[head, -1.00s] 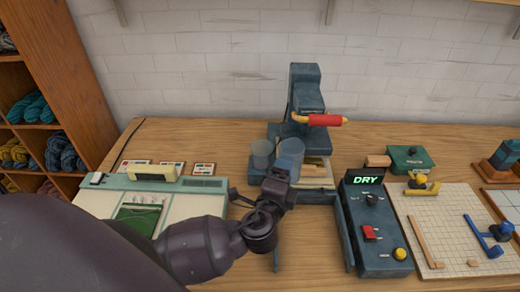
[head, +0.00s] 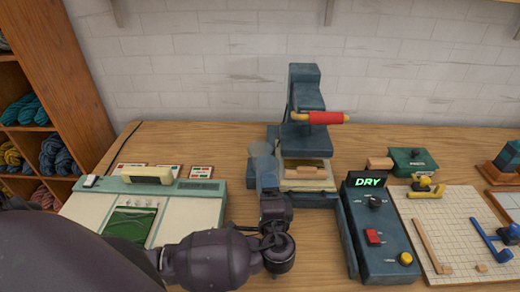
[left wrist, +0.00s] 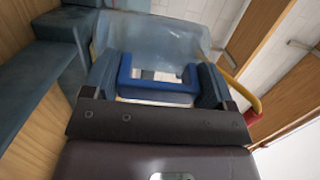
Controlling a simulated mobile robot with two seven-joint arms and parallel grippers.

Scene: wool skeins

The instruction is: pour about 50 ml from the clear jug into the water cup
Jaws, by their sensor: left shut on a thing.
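The clear jug (head: 265,164) is a see-through, bluish vessel left of the press in the head view. My left gripper (head: 270,190) is shut on it from the near side. In the left wrist view the jug's clear body (left wrist: 150,38) shows beyond the fingers, and its blue handle (left wrist: 160,86) sits between them. The jug looks tilted in the wrist view, but I cannot tell how far. The water cup cannot be told apart from the jug; the jug seems to overlap it. No stream of water can be made out. My right gripper is out of view.
A blue-grey press (head: 306,95) with a red handle (head: 326,117) stands just right of the jug. A control box (head: 385,240) reading DRY stands nearer, at right. A pale green machine (head: 175,200) is at left. A white gridded board (head: 450,225) lies far right.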

